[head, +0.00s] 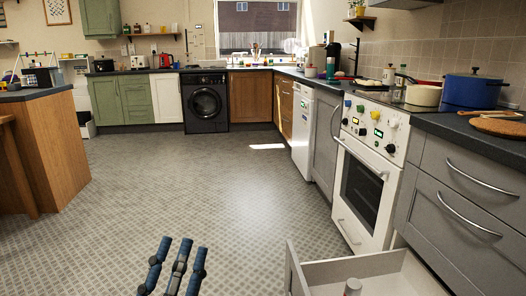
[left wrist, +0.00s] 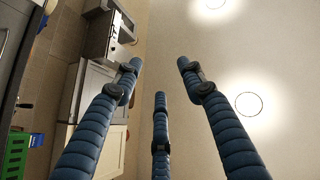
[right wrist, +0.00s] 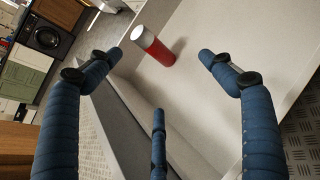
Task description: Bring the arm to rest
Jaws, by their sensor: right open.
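My left gripper (head: 178,262) shows at the bottom of the head view, over the floor. In the left wrist view its three blue fingers (left wrist: 158,76) are spread apart with nothing between them. My right gripper (right wrist: 160,74) is open and empty in the right wrist view, above an open drawer (right wrist: 195,85). A red cylinder with a white top (right wrist: 156,46) is in that drawer, beyond the fingertips and apart from them. My right gripper is not visible there.
The white oven (head: 363,185) and grey drawer fronts (head: 465,205) line the right side. A wooden island (head: 50,155) stands at the left. A blue pot (head: 472,89) sits on the right counter. The patterned floor (head: 200,190) between is clear.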

